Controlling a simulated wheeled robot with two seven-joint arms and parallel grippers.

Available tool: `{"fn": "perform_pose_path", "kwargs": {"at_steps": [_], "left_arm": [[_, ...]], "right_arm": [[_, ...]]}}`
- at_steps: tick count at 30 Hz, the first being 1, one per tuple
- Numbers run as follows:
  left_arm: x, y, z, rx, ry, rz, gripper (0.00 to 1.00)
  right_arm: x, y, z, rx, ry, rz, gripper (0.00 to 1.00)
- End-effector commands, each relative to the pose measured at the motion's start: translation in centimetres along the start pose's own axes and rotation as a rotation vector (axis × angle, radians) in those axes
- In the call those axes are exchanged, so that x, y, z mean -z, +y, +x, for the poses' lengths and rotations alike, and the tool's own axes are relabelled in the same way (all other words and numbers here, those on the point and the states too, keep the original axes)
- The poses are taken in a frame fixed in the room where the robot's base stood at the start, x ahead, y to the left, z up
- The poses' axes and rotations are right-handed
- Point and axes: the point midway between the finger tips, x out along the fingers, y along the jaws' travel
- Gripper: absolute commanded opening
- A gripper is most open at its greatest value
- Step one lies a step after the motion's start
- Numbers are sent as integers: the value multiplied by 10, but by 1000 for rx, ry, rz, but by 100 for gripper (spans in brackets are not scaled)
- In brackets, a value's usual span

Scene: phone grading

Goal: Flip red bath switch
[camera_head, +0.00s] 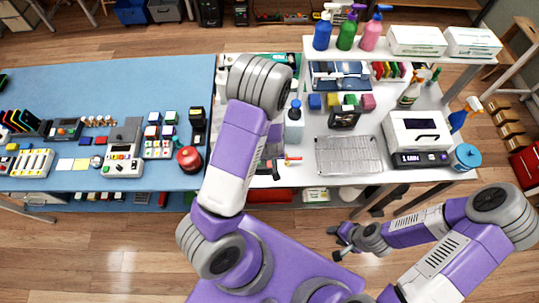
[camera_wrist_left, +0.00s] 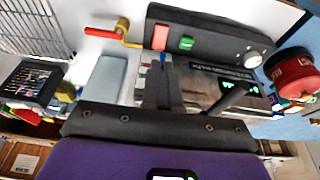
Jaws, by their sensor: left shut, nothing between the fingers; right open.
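In the left wrist view a red rocker switch (camera_wrist_left: 160,37) sits on the dark front panel of the bath (camera_wrist_left: 215,40), left of a green switch (camera_wrist_left: 186,44). My left gripper (camera_wrist_left: 158,68) is shut and empty; its fingertips show just below the red switch in that picture. I cannot tell whether they touch it. In the head view my left arm hides most of the bath and the left gripper. My right gripper (camera_head: 345,241) is open and empty, in front of the bench and over the floor.
A red-and-yellow handle (camera_wrist_left: 122,32) stands left of the switch, and a white knob (camera_wrist_left: 252,60) is on the panel's right. A red jar (camera_wrist_left: 293,76) stands at the right. In the head view a wire rack (camera_head: 348,156) and a white machine (camera_head: 416,130) stand on the right bench.

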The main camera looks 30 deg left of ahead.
Motion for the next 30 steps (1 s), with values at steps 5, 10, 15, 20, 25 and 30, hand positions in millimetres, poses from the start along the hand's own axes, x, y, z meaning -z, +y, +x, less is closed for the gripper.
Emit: {"fn": "perform_pose_path", "kwargs": {"at_steps": [5,10,15,20,25,30], "left_arm": [[-4,1,-34,-1,1,2,0],[-6,0,-47,0,-1,1,0],[-7,0,-49,0,-1,1,0],[-7,0,-49,1,0,1,0],[-7,0,-48,1,0,1,0],[-8,0,-47,1,-1,2,0]], "right_arm": [[0,-2,-7,0,0,0,43],[0,-4,-10,0,1,0,43],[0,-4,-10,0,1,0,43],[0,-4,-10,0,1,0,43],[0,-4,-10,0,1,0,43],[0,-3,-10,0,1,0,43]]}}
